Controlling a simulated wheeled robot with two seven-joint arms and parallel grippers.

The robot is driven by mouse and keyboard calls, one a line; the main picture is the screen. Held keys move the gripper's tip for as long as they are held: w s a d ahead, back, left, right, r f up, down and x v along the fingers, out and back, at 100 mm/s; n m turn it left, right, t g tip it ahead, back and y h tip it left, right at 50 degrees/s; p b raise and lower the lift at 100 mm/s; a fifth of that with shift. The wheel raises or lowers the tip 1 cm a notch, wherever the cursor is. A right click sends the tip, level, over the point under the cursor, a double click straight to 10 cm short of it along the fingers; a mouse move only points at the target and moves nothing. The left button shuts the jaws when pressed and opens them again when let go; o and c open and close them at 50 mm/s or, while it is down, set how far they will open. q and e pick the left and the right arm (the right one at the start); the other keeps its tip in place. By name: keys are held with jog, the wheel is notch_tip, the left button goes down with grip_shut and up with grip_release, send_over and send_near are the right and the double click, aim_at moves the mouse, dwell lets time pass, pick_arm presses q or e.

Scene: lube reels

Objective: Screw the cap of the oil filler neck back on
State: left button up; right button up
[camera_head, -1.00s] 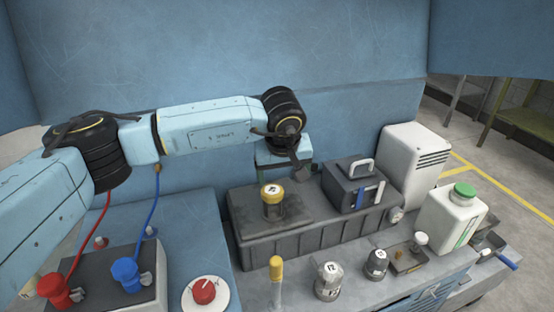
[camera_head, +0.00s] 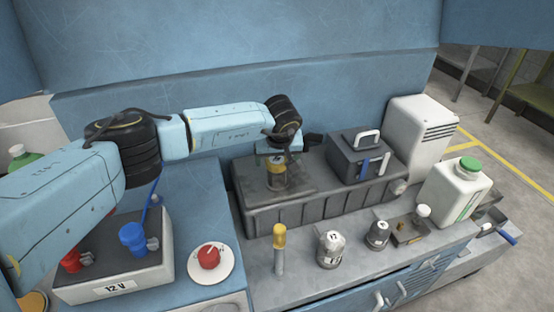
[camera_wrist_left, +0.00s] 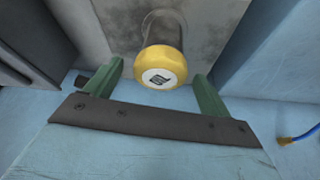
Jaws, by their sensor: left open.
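The yellow filler cap (camera_head: 277,159) sits on top of the short oil filler neck (camera_head: 276,181), upright on the grey ribbed block. In the left wrist view the cap (camera_wrist_left: 165,66) shows a pale top with a dark mark, and the neck (camera_wrist_left: 164,27) shows beyond it. My left gripper (camera_head: 279,153) is at the cap, with its arm coming in from the left. In the left wrist view its green fingers are open on either side of the cap, with visible gaps. The head view hides most of the fingers. My right gripper is not in view.
The grey block (camera_head: 262,221) also bears a dark box with a handle (camera_head: 352,164). A yellow-topped post (camera_head: 279,252), small caps (camera_head: 331,250) and a white jug (camera_head: 456,194) stand along the front. A red knob (camera_head: 209,257) is at left. A blue wall rises behind.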

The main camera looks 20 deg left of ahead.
pick_arm(q)
jog(key=shift+w+a+f, duration=0.1)
jog(key=shift+f, duration=0.25)
jog(key=c, duration=1.1)
jog(key=shift+o, duration=0.2)
jog(key=m+b, duration=0.1)
jog(key=m, duration=0.1)
jog(key=m+h+b, duration=0.1)
jog(key=m, duration=0.1)
jog(key=shift+a+f+h, duration=0.1)
jog(key=shift+h, duration=0.2)
jog(key=shift+m, duration=0.6)
jog(key=shift+h, duration=0.3)
